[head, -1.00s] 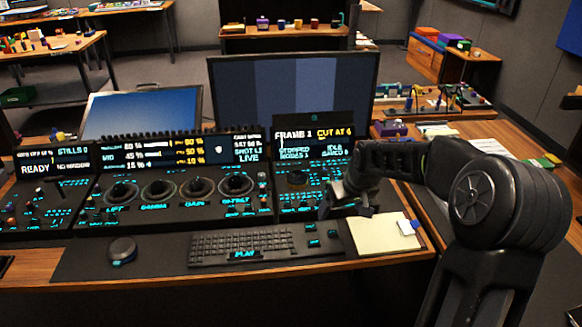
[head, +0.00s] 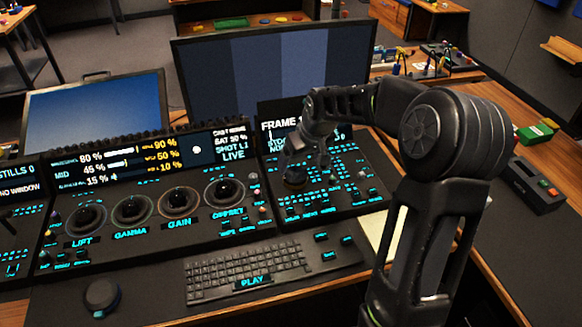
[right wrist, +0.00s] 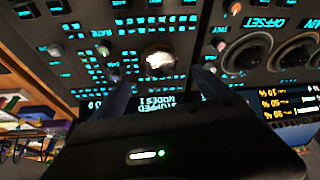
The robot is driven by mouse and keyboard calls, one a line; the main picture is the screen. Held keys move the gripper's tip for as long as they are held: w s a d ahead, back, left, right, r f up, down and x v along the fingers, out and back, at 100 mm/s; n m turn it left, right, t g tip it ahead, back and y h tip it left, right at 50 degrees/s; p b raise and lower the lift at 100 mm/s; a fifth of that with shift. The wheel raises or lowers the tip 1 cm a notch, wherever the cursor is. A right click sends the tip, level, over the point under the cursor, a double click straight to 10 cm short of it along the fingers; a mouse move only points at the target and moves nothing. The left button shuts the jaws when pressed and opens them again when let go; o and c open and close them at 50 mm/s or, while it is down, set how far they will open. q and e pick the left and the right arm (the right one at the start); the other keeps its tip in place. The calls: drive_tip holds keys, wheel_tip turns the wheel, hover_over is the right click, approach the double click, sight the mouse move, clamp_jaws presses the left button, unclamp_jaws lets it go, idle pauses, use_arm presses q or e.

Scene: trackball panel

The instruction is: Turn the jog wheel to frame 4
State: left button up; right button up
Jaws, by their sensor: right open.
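The jog wheel (head: 295,177) is a dark round knob on the right-hand panel, partly hidden behind my right gripper (head: 308,164). In the right wrist view the jog wheel (right wrist: 159,60) has a bright top and sits just beyond and between my two spread fingertips (right wrist: 163,82). The right gripper is open and empty, close over the panel; I cannot tell whether it touches the wheel. The panel's display (head: 275,125) shows "FRAME", with the number hidden by my arm. In the wrist view the display (right wrist: 160,103) reads "STOPPED" upside down. My left gripper is not seen.
Several black trackball rings (head: 132,208) stand to the left of the wheel. A keyboard (head: 245,270) and a round puck (head: 102,296) lie in front. A monitor (head: 270,70) stands behind. Small buttons and coloured knobs surround the wheel closely.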

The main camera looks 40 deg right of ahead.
sight(295, 174)
drive_tip(key=p+x, duration=0.1)
drive_tip(key=x, duration=0.7)
drive_tip(key=shift+r, duration=0.1)
drive_tip(key=shift+c, duration=0.3)
drive_tip(key=c, duration=1.3)
drive_tip(key=shift+b, duration=0.3)
